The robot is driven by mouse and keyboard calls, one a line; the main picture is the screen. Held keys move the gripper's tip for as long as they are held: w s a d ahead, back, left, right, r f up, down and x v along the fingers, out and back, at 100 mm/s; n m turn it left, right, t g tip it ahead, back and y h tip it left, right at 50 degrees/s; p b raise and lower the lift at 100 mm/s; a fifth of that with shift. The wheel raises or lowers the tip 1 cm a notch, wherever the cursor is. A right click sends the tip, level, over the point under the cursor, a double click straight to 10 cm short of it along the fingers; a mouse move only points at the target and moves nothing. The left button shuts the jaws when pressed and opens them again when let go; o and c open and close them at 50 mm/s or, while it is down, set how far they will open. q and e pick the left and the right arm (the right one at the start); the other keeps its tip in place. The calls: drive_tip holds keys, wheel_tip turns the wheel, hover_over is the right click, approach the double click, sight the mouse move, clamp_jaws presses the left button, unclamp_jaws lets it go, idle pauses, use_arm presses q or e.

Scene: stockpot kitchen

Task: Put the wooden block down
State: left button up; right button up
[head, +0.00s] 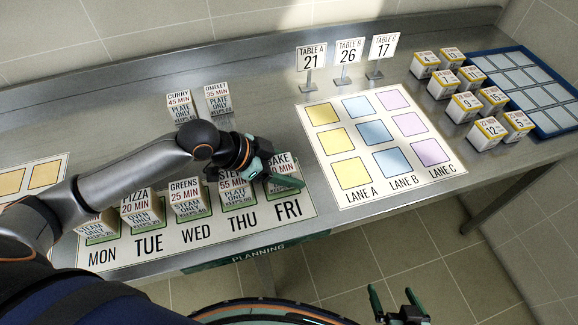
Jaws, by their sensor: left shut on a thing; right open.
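My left gripper (276,170) reaches in from the left and is shut on a white labelled block (284,167) at the FRI place of the planning board (250,225). The block's label reads partly "BAKE"; the fingers hide much of it. Whether its base touches the board I cannot tell. Blocks stand at the other day places: the pizza block (137,206) at TUE, the greens block (187,197) at WED, and a partly covered block (235,187) at THU. My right gripper (396,300) is open and empty, in front of the counter near the bottom edge.
Two blocks, curry (181,105) and omelet (218,99), stand behind my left arm. A lane mat (330,187) with coloured squares lies to the right. Table signs (311,60) stand behind it. Several small boxes (463,108) and a blue tray (545,127) are at the right.

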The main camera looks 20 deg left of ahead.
use_arm(q)
drive_tip(key=shift+f, duration=0.25)
drive_tip(key=o, duration=1)
drive_tip(key=shift+s, duration=0.1)
drive_tip(key=o, duration=0.5)
drive_tip(key=shift+s+f, duration=0.1)
drive_tip(key=shift+f, duration=0.1)
drive_tip(key=shift+r, duration=0.15)
drive_tip(key=v, duration=1.2)
drive_tip(key=shift+r, duration=0.65)
